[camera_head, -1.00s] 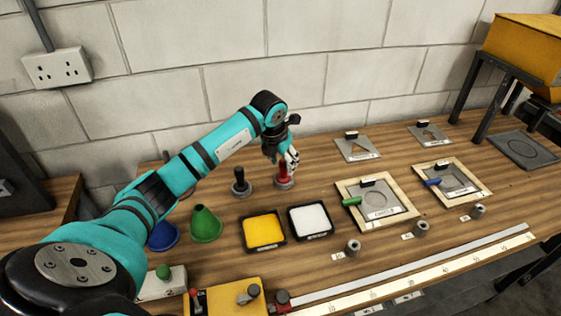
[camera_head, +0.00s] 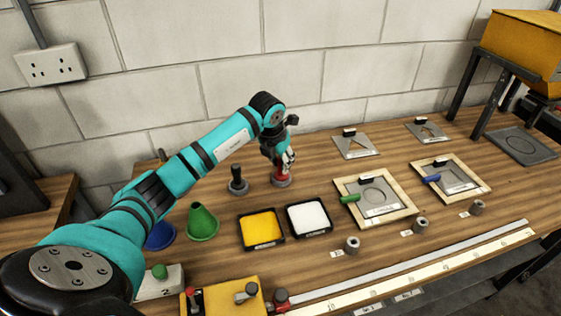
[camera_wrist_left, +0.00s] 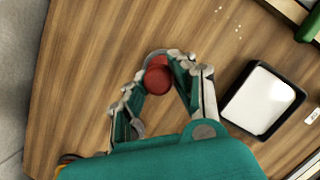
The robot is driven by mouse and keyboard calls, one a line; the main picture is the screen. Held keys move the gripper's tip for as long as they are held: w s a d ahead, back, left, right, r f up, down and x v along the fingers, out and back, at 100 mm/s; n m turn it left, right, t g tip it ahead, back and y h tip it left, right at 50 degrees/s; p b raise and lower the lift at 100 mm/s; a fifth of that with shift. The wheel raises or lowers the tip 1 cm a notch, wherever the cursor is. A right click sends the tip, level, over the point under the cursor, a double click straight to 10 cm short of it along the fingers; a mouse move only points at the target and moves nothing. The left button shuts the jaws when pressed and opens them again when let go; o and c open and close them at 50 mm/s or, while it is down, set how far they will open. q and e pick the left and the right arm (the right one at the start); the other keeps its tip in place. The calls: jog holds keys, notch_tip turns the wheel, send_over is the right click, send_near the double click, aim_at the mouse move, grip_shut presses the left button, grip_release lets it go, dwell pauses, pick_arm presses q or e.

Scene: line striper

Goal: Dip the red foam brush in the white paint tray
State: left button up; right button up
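The red foam brush (camera_head: 281,172) stands upright in a round grey holder (camera_head: 281,182) on the wooden bench. My left gripper (camera_head: 284,163) is lowered at the brush, pointing down. In the left wrist view, its spread fingers sit on either side of the brush's round red top (camera_wrist_left: 158,78). The right-hand finger looks close to the top; a gap shows on the left-hand side. The white paint tray (camera_head: 309,218), black-rimmed with white paint, lies to the front right of the brush, and also shows in the left wrist view (camera_wrist_left: 262,101). My right gripper is not in view.
A dark brush in a holder (camera_head: 238,182) stands left of the red one. A yellow paint tray (camera_head: 262,229) adjoins the white one. Green (camera_head: 202,223) and blue (camera_head: 161,237) cones stand left. Framed stencils (camera_head: 375,199) lie right. The wall (camera_head: 330,60) rises behind.

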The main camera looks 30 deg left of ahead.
pick_arm(q)
grip_shut()
jog(key=shift+r+p, duration=1.15)
jog(key=shift+r, duration=0.65)
jog(key=shift+f, duration=0.1)
